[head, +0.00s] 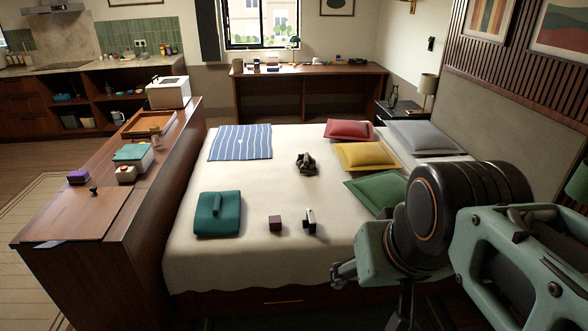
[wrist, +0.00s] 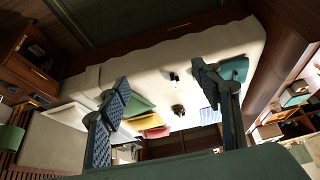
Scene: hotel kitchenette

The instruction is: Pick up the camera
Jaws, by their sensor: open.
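A small black item with a pale side, which looks like the camera (head: 309,221), stands on the bed near its front edge. It also appears in the wrist view (wrist: 174,76), far below and between my fingers. A dark lumpy object (head: 306,162) lies farther back on the bed; its kind is unclear, and it also shows in the wrist view (wrist: 178,109). My gripper (wrist: 160,76) is open and empty, high above the bed and apart from everything. In the head view my arm is at the right front, and the fingers are hard to make out.
A small dark purple box (head: 275,222) sits just left of the black item. A folded teal cloth (head: 218,214), a striped cloth (head: 240,142) and red, yellow and green pillows (head: 378,190) lie around. A wooden counter (head: 130,205) runs along the left. The bed's middle is mostly clear.

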